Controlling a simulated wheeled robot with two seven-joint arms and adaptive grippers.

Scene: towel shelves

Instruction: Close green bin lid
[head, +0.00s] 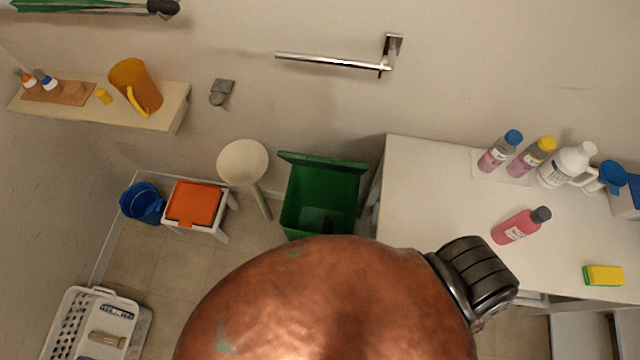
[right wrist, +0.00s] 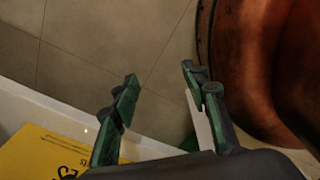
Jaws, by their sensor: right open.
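The green bin (head: 325,187) stands on the floor by the wall, left of the white table. Its lid (head: 322,158) is open, raised along the back rim. The inside shows, with a small dark thing in it; the bin's lower front is hidden. My right gripper (right wrist: 160,85) shows only in the right wrist view, open with nothing between its fingers, over a tiled floor. A small patch of green shows behind its right finger; I cannot tell whether it is the bin. My left gripper is not in view.
The white table (head: 420,205) holds several bottles and a sponge (head: 603,276). A round stool (head: 243,162), an orange-topped stool (head: 194,203) and a blue bucket (head: 142,202) stand left of the bin. A yellow lettered thing (right wrist: 45,155) lies near the right gripper.

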